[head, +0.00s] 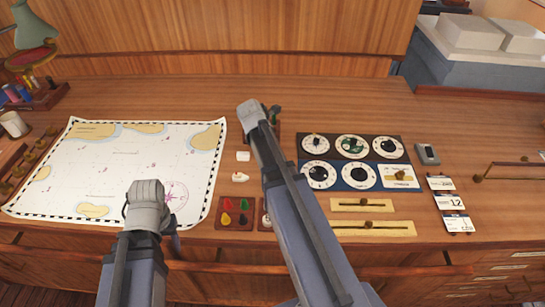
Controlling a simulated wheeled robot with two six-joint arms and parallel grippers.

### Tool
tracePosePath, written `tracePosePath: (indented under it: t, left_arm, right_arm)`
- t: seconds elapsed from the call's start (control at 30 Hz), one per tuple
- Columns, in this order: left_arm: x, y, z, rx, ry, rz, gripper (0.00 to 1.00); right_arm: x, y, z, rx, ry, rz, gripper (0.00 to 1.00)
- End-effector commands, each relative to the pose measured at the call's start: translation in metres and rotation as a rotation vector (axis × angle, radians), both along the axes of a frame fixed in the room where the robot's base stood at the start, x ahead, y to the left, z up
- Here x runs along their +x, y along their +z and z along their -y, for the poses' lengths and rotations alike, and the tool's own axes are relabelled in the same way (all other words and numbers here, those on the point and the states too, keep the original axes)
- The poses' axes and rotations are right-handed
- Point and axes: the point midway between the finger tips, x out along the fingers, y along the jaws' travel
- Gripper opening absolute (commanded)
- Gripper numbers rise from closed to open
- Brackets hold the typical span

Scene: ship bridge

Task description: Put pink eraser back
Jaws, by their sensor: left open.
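I cannot make out a pink eraser for certain. A small white block (243,156) lies on the desk right of the chart, and a small white piece with a red mark (240,177) lies just below it. My left gripper (174,240) is at the lower right edge of the chart, mostly hidden by its own wrist; it is open, and I see nothing in it. My right arm reaches up over the middle of the desk. Its wrist hides most of its gripper, beside a dark, greenish item (275,113) near a reddish-brown holder.
A chart (110,165) covers the desk's left side. A tray with coloured pieces (235,213) sits between my arms. Dial panels (355,162), yellow sliders (372,229) and cards (452,204) are at right. A green lamp (34,32) stands at far left. The back of the desk is clear.

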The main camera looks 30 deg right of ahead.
Motion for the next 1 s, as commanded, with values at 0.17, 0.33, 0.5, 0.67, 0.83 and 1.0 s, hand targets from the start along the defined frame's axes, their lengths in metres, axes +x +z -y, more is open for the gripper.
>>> tracePosePath:
  t: [0.17,0.33,0.5,0.67,0.83,1.0]
  left_arm:
    - [0.0,-0.026,0.0,0.0,0.001,0.0,0.51]
    - [0.0,-0.024,0.0,0.0,0.001,0.0,0.51]
    - [0.0,-0.025,0.0,0.0,0.001,0.0,0.51]
    - [0.0,-0.027,0.0,0.0,0.001,0.0,0.51]
    - [0.0,-0.027,0.0,0.0,0.001,0.0,0.51]
    - [0.0,-0.027,0.0,0.0,0.001,0.0,0.51]
  right_arm:
    - [0.0,-0.026,0.0,0.0,0.0,0.0,0.0]
    - [0.0,-0.024,0.0,0.0,0.0,0.0,0.0]
    - [0.0,-0.025,0.0,0.0,0.0,0.0,0.0]
    - [0.0,-0.027,0.0,0.0,0.0,0.0,0.38]
    - [0.0,-0.027,0.0,0.0,0.0,0.0,0.57]
    - [0.0,-0.027,0.0,0.0,0.0,0.0,0.61]
